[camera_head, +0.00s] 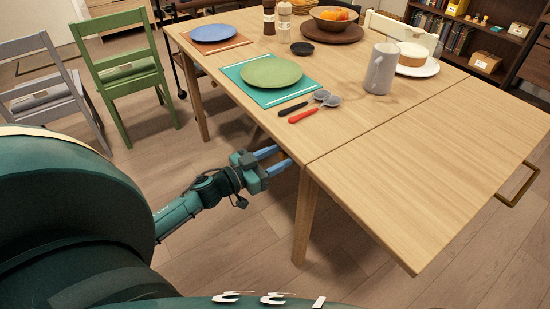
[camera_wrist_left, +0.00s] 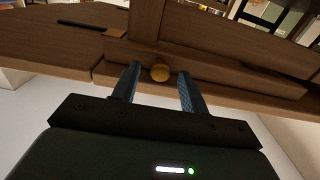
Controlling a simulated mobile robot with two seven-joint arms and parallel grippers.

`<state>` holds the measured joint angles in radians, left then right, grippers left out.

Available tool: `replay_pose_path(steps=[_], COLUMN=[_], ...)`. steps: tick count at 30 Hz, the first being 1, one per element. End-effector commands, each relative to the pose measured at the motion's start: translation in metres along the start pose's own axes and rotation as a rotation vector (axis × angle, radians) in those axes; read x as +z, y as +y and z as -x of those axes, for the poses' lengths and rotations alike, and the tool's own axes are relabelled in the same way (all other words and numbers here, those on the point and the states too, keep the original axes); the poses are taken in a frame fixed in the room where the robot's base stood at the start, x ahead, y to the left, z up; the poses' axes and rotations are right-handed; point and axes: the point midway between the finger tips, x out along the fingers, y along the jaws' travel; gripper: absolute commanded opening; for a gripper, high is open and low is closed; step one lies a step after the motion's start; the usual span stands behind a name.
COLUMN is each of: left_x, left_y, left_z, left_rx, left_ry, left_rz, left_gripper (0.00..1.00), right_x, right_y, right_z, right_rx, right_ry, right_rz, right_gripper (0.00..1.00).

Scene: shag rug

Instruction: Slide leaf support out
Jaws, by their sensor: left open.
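The wooden table (camera_head: 345,130) has a leaf (camera_head: 430,165) on its right, joined along a straight seam and looking about level with the top. My left gripper (camera_head: 284,157) is open beside the table's near edge, close to the seam and a leg. In the left wrist view, a small round knob (camera_wrist_left: 160,73) shows between the two open fingers, under the tabletop's edge. No finger visibly grips it. It seems to sit on the end of a wooden piece under the table, probably the leaf support; most of that piece is hidden. My right gripper is out of view.
A table leg (camera_head: 306,215) stands just right of my left gripper. A green chair (camera_head: 127,70) stands at left. A brass-coloured bar (camera_head: 518,190) shows by the leaf's right edge.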

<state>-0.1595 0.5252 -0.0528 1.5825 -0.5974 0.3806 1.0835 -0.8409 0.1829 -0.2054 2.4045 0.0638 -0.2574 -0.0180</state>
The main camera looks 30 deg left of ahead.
Motion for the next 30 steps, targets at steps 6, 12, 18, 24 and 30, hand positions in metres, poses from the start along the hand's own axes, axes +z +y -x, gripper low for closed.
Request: replay_pose_path(steps=[6, 12, 18, 24, 30], left_x=[-0.0001, -0.0002, -0.0002, -0.0002, -0.0006], left_y=[0.0001, 0.0001, 0.0001, 0.0001, 0.001], left_z=[0.0002, 0.0004, 0.0004, 0.0005, 0.0005], left_rx=[0.0, 0.0, 0.0, 0.001, 0.001], left_ry=[0.0, 0.001, 0.001, 0.001, 0.001], left_rz=[0.0, 0.0, 0.0, 0.0, 0.0], left_gripper=[0.37, 0.21, 0.05, 0.0, 0.0], right_x=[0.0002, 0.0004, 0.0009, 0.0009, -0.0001], right_y=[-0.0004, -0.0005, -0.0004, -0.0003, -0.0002], right_z=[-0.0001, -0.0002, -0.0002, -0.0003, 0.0], right_rx=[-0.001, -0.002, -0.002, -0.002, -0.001], right_ry=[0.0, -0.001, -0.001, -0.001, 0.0], right_rz=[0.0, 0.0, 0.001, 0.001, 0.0], right_gripper=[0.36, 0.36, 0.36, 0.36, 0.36])
